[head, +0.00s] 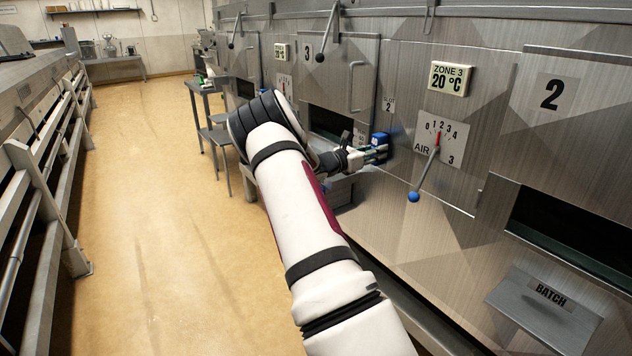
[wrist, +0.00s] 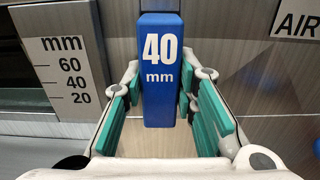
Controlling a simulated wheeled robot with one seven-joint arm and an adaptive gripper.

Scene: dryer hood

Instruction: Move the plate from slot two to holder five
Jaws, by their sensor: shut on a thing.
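My gripper (head: 374,152) is at the oven-like metal front, beside the small label "2" (head: 388,104), which seems to read "slot 2". In the wrist view my gripper (wrist: 160,88) has its green-padded fingers on either side of an upright blue block (wrist: 160,60) marked "40 mm", shut on it. The blue block also shows at the fingertips in the head view (head: 380,138). I cannot make out a separate plate or whether the blue block is part of one. No holder marked five is visible.
A millimetre scale (wrist: 68,75) stands left of the block. A blue-knobbed air lever (head: 414,196) hangs right of my gripper. A "BATCH" flap (head: 545,305) juts out at lower right. A rail (head: 45,190) lines the left; the floor (head: 170,200) between is clear.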

